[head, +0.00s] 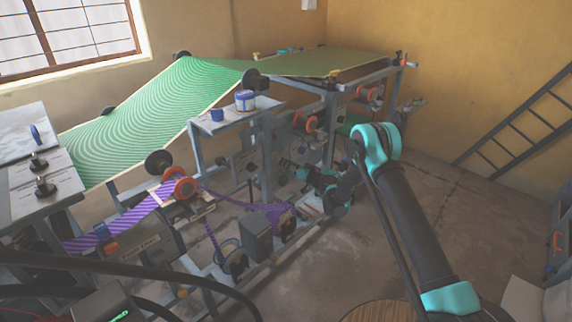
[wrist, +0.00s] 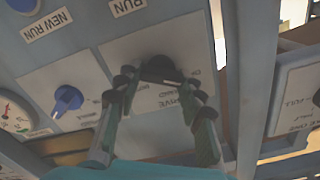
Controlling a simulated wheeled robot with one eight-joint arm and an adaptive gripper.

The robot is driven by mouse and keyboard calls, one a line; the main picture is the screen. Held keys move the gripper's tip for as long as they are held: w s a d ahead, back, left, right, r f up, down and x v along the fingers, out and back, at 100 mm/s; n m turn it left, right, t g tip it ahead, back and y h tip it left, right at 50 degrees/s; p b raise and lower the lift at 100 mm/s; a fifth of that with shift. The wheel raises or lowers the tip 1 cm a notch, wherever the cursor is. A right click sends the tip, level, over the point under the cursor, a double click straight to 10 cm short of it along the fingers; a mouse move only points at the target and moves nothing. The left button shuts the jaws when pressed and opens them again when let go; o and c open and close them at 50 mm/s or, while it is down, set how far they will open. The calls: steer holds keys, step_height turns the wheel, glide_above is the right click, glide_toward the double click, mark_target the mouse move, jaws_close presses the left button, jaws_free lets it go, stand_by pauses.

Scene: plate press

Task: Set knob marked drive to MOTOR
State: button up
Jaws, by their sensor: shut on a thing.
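In the wrist view, the black drive knob (wrist: 160,68) sits on a pale plate (wrist: 125,55) on a grey-blue panel. Lettering reading DRIVE shows partly between my fingers. My gripper (wrist: 160,86) reaches up from below, with one finger at each side of the knob, shut on it. The fingers and the knob's dark shape hide which setting it points to, and I cannot read the word MOTOR. In the head view, my gripper (head: 303,172) is at the lower middle of the press frame, and the knob is too small to make out.
In the wrist view, a blue knob (wrist: 68,99) and a round gauge (wrist: 14,115) lie left of my gripper. A frame post (wrist: 250,80) stands close on its right. The press (head: 265,140) fills the head view's middle; floor (head: 440,210) lies open at right.

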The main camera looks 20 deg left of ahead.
steer(key=shift+d+f+m, duration=0.1)
steer(key=shift+f+m, duration=0.1)
steer(key=shift+m, duration=5.75)
steer(key=shift+f+m, duration=0.2)
steer(key=shift+m, duration=5.75)
steer(key=o, duration=1.2)
steer(key=shift+c, duration=0.2)
steer(key=v, duration=0.7)
steer(key=shift+s+d, duration=0.15)
steer(key=shift+d, duration=0.05)
